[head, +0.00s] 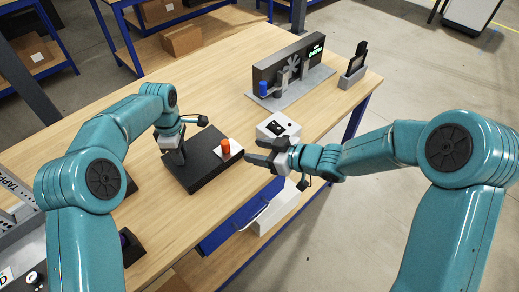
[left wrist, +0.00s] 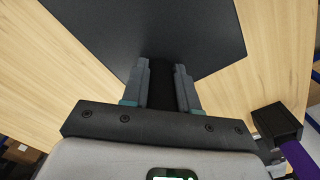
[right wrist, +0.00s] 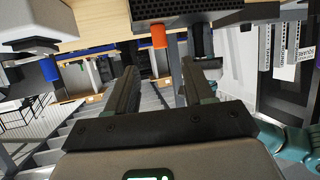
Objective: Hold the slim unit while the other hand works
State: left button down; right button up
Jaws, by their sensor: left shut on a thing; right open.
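The slim unit (head: 205,172) is a flat black box lying on the wooden table in the head view. My left gripper (head: 173,152) is over its far left part, shut on a dark upright piece of it. The left wrist view shows the fingers (left wrist: 161,70) on both sides of that dark piece, with the unit's black top (left wrist: 110,25) beyond. An orange cylinder (head: 226,147) is at the unit's right end, by a pale plate. My right gripper (head: 257,152) is open and empty just right of it. The unit's perforated side (right wrist: 195,8) shows in the right wrist view.
A white box with dark buttons (head: 279,128) stands behind my right gripper near the table edge. A dark fan device (head: 288,66) on a grey base and a black holder (head: 354,66) are at the back.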

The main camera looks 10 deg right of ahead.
pick_arm(q)
jog(key=shift+f, duration=0.1)
pick_arm(e)
jog(key=v, duration=1.2)
jog(key=shift+r, duration=0.1)
pick_arm(q)
jog(key=c, duration=0.8)
grip_release()
notch_tip(320, 180, up, 12)
jog(key=shift+f, duration=0.1)
jog(key=shift+s, duration=0.1)
